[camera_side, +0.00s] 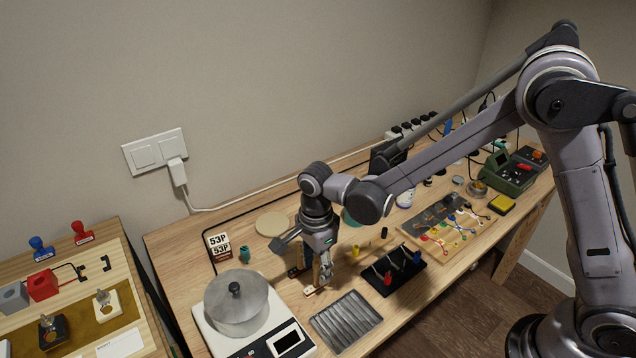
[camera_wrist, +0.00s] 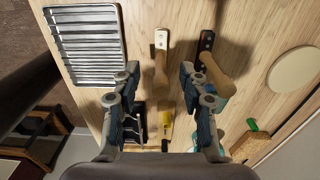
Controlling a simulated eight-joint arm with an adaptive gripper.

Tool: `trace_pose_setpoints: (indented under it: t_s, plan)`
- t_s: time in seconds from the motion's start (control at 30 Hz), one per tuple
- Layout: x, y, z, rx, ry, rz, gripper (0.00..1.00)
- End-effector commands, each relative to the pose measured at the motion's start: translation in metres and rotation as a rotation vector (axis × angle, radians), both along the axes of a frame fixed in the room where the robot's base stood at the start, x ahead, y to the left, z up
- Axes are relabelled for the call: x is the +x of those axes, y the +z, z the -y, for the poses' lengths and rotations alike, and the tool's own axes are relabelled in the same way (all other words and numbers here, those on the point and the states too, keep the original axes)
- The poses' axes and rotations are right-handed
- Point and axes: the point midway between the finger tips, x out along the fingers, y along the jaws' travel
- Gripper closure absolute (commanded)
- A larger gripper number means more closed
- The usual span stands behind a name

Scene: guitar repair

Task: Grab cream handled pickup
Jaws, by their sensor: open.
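The cream pickup (camera_wrist: 160,42) is a small pale bar with a light wooden handle (camera_wrist: 160,72), lying on the wooden bench. In the wrist view its handle lies between the two fingers of my gripper (camera_wrist: 158,84), with a gap on each side. A black pickup (camera_wrist: 206,40) with a similar wooden handle lies to its right, outside the right finger. In the side view my gripper (camera_side: 325,268) is low over the bench, with the cream pickup (camera_side: 311,290) at its fingertips. My gripper is open and holds nothing. It partly hides both handles in the side view.
A ribbed metal tray (camera_side: 345,322) lies close in front. A black stand (camera_side: 392,274) with red and blue pieces is to the right. A scale with a lidded pot (camera_side: 237,305) stands left. A round pale disc (camera_side: 272,224) lies behind on clear bench.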

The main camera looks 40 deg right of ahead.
Motion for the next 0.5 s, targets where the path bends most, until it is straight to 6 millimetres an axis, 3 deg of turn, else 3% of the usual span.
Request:
trace_pose_setpoints:
  t_s: [0.5]
  plan:
    - [0.001,-0.051,0.002,0.000,0.000,0.002,0.57]
